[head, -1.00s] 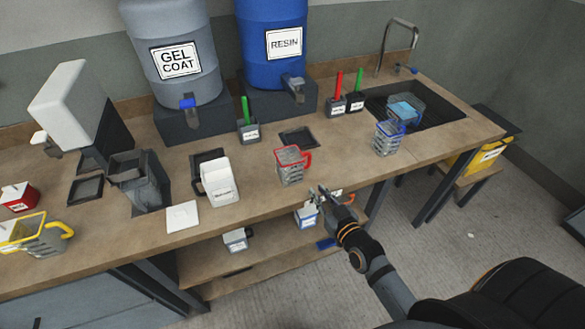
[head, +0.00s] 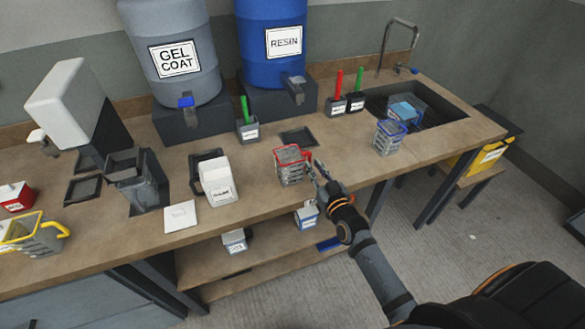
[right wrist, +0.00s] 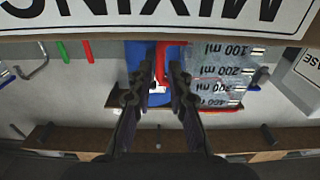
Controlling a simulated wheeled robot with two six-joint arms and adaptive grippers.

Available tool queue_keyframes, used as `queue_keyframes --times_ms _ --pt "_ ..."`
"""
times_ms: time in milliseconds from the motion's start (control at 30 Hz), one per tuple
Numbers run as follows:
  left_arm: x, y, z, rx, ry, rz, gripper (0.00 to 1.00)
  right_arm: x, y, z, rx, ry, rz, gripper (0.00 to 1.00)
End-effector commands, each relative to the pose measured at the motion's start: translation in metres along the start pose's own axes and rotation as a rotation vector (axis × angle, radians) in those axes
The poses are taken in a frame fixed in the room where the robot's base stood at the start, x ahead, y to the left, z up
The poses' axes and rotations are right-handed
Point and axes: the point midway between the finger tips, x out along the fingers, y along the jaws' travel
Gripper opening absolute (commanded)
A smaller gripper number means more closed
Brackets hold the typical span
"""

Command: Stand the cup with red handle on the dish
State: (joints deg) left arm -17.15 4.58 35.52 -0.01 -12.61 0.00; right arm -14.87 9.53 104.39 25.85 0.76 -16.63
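The cup with red handle (head: 290,168) is a clear measuring cup with a red rim, upright on the bench's front part. Its handle points right, toward my right gripper (head: 316,167). In the right wrist view, the red handle (right wrist: 160,63) shows between the two fingertips of my right gripper (right wrist: 162,76), with gaps at its sides; the gripper is open. I cannot tell how deep the handle lies between them. A dark square dish (head: 298,137) lies empty behind the cup, below the resin barrel. Another dark square dish (head: 83,190) lies at left. My left gripper is not in view.
A white container (head: 218,182) stands left of the cup, a blue-rimmed cup (head: 389,137) right of it near the sink (head: 440,110). A green-handled tool holder (head: 248,130) stands behind. A yellow-handled cup (head: 35,235) is far left.

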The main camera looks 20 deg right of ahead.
Motion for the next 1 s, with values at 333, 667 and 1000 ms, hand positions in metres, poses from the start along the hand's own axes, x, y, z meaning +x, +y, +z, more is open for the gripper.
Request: queue_keyframes --times_ms 333,667,1000 --pt "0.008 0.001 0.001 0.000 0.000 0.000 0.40 0.028 0.000 0.000 -0.001 -0.002 0.000 0.18" --pt "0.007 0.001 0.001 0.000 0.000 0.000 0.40 0.028 0.000 0.000 0.000 -0.001 0.000 0.00" --pt "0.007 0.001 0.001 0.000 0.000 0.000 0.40 0.028 0.000 -0.001 0.000 -0.002 0.000 0.00"
